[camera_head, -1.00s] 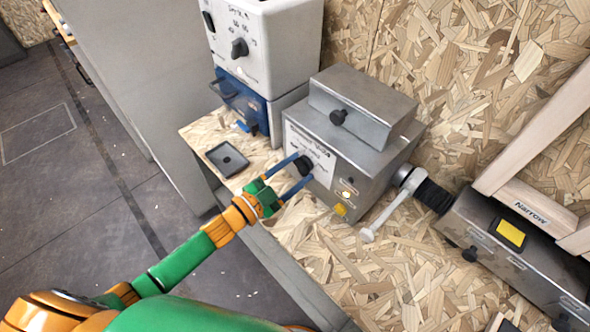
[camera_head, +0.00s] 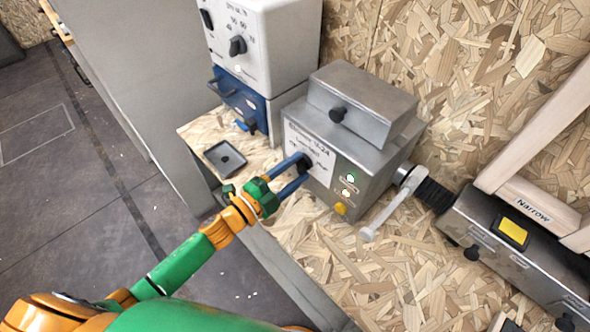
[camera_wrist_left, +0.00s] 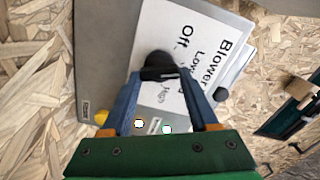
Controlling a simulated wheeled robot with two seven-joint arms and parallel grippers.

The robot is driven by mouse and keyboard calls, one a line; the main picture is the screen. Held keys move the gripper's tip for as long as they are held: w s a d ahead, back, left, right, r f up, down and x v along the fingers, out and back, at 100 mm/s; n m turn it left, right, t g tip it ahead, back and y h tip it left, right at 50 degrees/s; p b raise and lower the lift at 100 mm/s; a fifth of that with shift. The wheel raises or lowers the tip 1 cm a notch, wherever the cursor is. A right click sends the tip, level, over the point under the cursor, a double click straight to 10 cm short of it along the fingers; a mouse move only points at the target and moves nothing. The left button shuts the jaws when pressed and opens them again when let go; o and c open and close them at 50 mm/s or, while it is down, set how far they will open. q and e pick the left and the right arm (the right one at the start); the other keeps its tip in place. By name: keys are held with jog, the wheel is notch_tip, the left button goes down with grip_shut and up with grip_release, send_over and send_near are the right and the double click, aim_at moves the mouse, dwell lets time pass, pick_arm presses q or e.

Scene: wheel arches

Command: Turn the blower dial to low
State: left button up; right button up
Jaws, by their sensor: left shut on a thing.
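The blower dial (camera_head: 304,161) is a dark knob on the front of a grey metal box (camera_head: 362,128). My right gripper is not in view.
A green lamp (camera_head: 351,177) and an amber lamp (camera_head: 348,192) glow above a yellow button (camera_head: 341,208). A white-handled lever (camera_head: 385,212) stands right of the box. A small dark tray (camera_head: 225,158) lies left. A white-and-blue unit (camera_head: 262,45) stands behind left.

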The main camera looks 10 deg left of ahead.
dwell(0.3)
pick_arm(q)
jog(key=o, duration=1.4)
jog(key=shift+w, duration=0.15)
jog(key=b+v, duration=0.1)
jog(key=v, duration=0.6)
